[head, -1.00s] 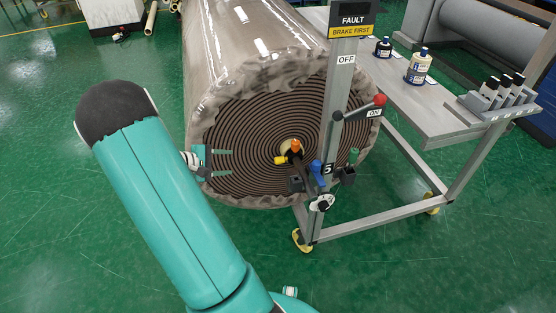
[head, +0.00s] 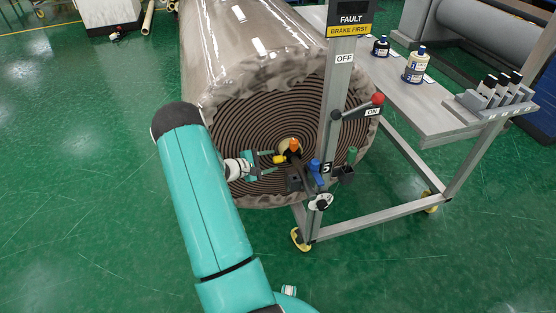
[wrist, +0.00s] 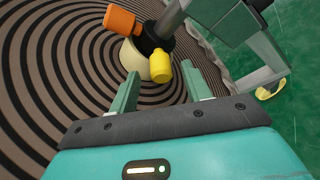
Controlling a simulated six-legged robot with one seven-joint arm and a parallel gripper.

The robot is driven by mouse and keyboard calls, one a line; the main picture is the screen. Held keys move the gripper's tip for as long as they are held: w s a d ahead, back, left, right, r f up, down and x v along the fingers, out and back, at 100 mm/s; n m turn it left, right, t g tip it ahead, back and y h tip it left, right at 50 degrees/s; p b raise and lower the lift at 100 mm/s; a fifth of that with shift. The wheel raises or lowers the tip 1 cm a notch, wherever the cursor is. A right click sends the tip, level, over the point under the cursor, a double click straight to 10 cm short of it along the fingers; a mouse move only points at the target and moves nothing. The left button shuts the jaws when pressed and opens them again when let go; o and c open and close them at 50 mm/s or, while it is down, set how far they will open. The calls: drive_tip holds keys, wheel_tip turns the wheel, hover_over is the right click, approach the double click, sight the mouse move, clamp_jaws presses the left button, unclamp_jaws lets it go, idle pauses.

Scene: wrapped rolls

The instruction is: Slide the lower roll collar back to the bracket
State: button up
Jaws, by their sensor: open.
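The dark collar (wrist: 152,42) sits on a grey shaft at the cream core (wrist: 132,58) of the wrapped roll (head: 250,115). An orange knob (head: 294,145) and a yellow knob (head: 279,159) stick out from it; the wrist view shows them as orange (wrist: 119,20) and yellow (wrist: 161,70). My gripper (head: 269,161) is open in front of the roll's face, left of the collar. In the wrist view the yellow knob appears between the tips of my fingers (wrist: 160,80), with gaps on both sides. I cannot tell its depth. A dark block (head: 294,182), possibly the bracket, stands by the post.
A red-knobbed lever (head: 377,99), a blue knob (head: 315,166) and a green knob (head: 351,155) are close by.

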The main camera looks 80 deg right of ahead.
sight(287, 157)
drive_tip(key=x, duration=0.4)
clamp_jaws()
